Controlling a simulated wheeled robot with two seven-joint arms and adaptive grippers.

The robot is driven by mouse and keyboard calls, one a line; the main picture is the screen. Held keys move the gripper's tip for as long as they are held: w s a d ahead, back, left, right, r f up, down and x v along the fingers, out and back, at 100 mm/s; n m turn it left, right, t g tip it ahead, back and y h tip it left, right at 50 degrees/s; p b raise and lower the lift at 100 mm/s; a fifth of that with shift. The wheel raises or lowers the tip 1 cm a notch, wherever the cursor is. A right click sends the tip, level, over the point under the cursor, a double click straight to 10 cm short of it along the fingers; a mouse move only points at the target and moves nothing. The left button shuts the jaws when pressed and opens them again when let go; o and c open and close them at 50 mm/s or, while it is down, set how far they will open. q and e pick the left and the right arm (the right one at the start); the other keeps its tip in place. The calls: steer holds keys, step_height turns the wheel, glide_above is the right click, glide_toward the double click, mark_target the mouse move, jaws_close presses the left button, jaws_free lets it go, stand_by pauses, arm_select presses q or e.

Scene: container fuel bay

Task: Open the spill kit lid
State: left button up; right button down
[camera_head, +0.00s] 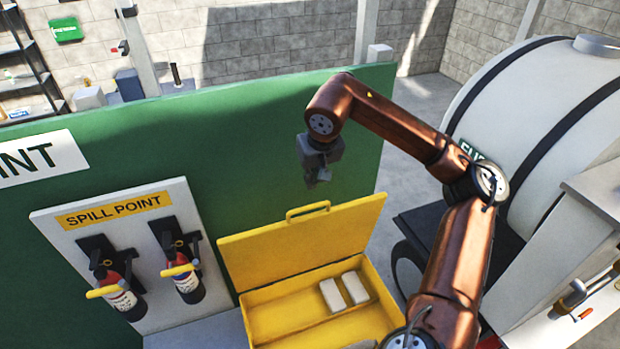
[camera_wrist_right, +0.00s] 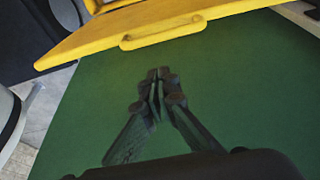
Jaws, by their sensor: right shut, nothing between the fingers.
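The yellow spill kit (camera_head: 250,326) stands low in front of the green panel. Its lid (camera_head: 296,248) is raised and stands tilted back, with a yellow handle (camera_head: 307,210) on its upper edge. Two pale blocks lie inside the box. My right gripper (camera_head: 318,182) is shut and empty, above the lid and apart from it, in front of the green panel. In the right wrist view the shut fingers (camera_wrist_right: 158,78) point toward the lid's edge and handle (camera_wrist_right: 165,35), with a gap between. My left gripper is not in view.
A green panel (camera_head: 150,140) stands behind the kit. A white board (camera_head: 60,235) with two red fire extinguishers is left of the kit. A white tank (camera_head: 545,95) on a wheeled trailer stands at the right. Shelves (camera_head: 30,70) are at the far left.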

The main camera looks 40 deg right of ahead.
mark_target(313, 205)
steer(key=f+p, duration=0.1)
steer(key=f, duration=0.2)
steer(key=s+f+p, duration=0.1)
steer(key=f, duration=0.2)
steer(key=shift+s+a, duration=0.15)
steer(key=shift+a, duration=0.05)
steer(key=shift+s+a+f, duration=0.15)
steer(key=shift+s, duration=0.1)
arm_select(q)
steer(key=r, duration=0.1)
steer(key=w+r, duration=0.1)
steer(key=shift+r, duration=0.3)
arm_select(e)
steer(key=shift+w, duration=0.1)
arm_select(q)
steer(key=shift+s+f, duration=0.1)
arm_select(e)
steer(key=shift+f, duration=0.1)
